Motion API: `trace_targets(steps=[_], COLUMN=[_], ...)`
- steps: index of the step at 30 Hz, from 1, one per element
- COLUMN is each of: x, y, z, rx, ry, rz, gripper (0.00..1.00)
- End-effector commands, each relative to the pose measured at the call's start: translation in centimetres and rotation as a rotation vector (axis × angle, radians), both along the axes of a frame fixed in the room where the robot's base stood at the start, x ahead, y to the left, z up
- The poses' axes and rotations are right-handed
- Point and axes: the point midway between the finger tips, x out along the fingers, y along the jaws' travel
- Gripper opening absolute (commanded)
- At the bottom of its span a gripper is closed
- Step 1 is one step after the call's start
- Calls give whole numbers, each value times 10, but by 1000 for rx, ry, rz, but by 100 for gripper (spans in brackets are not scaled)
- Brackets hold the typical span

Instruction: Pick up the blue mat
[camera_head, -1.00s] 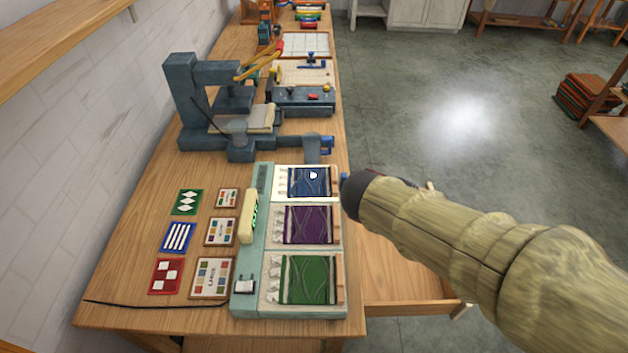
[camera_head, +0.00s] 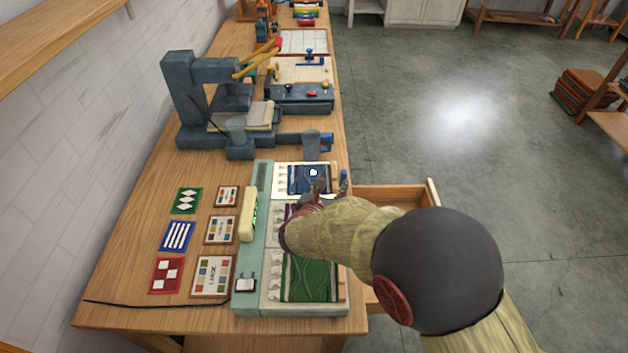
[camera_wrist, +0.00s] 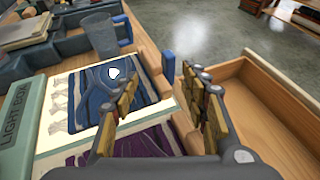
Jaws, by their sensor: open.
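The blue mat (camera_head: 303,181) is a dark blue woven piece with pale wavy lines and a white fringe on its left. It lies flat on the top panel of the light box (camera_head: 264,176); a small white dot shows on it. It also shows in the wrist view (camera_wrist: 92,88), at left of centre. My gripper (camera_head: 331,186) is open and empty at the mat's lower right in the head view. In the wrist view its left finger overlaps the mat's right part, and its right finger is over the area beside the box. I cannot tell the height above the mat.
A purple mat (camera_wrist: 135,146), mostly hidden by my arm in the head view, and a green mat (camera_head: 310,280) lie on the nearer panels. A wooden drawer (camera_wrist: 262,95) stands open on the right. A blue-grey press (camera_head: 190,100) with a cup (camera_wrist: 101,36) stands beyond.

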Motion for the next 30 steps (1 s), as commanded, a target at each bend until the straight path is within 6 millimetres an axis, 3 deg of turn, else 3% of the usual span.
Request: trace_targets(steps=[7,17,30], x=[32,38,37], y=[-8,-9,-9], z=[-14,-14,-14], rx=[1,2,2], ry=[-1,-1,-1], rz=[-2,-1,-1], gripper=[45,45,20])
